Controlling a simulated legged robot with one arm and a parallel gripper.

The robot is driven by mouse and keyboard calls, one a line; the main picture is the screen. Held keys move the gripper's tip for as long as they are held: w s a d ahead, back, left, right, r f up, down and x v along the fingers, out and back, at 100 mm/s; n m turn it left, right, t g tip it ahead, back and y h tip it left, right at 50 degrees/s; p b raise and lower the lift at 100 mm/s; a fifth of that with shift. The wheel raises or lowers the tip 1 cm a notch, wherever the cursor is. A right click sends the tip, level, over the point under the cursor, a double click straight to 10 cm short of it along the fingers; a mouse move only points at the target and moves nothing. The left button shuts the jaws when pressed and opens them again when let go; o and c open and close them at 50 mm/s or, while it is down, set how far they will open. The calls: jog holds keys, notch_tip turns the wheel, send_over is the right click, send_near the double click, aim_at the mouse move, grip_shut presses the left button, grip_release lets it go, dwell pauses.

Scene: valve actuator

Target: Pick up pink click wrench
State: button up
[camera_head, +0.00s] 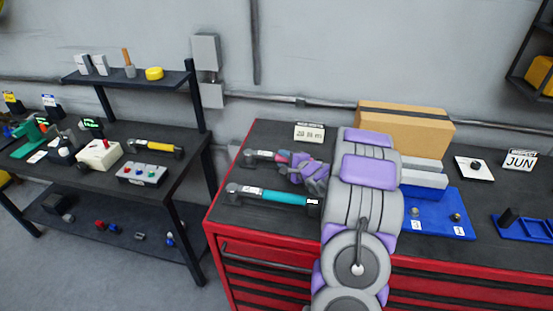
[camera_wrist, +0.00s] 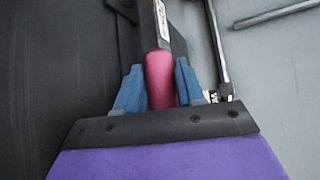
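The pink click wrench (camera_head: 268,156) is on the black top of the red cabinet, its grey head to the left and its pink handle toward my gripper. In the wrist view its pink handle (camera_wrist: 161,80) runs between my blue fingers, which lie close against both sides. My gripper (camera_head: 293,166) is at the handle end and appears shut on it; it also shows in the wrist view (camera_wrist: 160,85). The handle's rear end is hidden by my gripper. I cannot tell whether the wrench is clear of the surface.
A teal-handled wrench (camera_head: 272,196) lies just in front. A cardboard box (camera_head: 405,128) and a blue tray (camera_head: 459,203) are to the right, partly behind my arm. A black workbench (camera_head: 123,133) is at left.

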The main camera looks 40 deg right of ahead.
grip_shut()
